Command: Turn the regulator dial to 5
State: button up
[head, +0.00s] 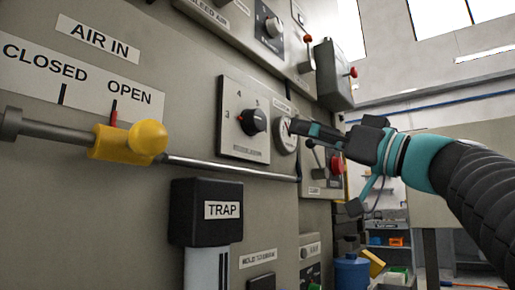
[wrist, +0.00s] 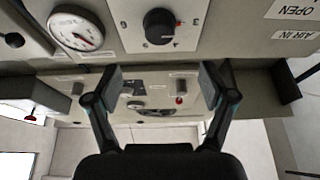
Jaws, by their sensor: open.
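The regulator dial (head: 253,122) is a round black knob on a light square plate (head: 230,148). The numbers 3, 4 and 5 show around it in the head view. Its small mark sits on its left side in that view, roughly between 3 and 4. The dial also shows in the wrist view (wrist: 160,26), upside down, above and beyond my fingertips. My gripper (head: 325,167) is open and empty, its fingers (wrist: 160,82) wide apart. It is right of the dial in the head view, apart from it, with one finger close in front of the gauge.
A round gauge (head: 285,136) is right of the dial plate. A yellow valve handle (head: 130,142) and a metal rod (head: 225,170) run left and below. A TRAP unit (head: 206,212) juts out below.

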aim_at(261, 121)
jog(key=p+x, duration=0.3)
jog(key=x, duration=0.8)
jog(key=shift+w+a, duration=0.25)
jog(key=shift+a, duration=0.1)
jog(key=c, duration=1.2)
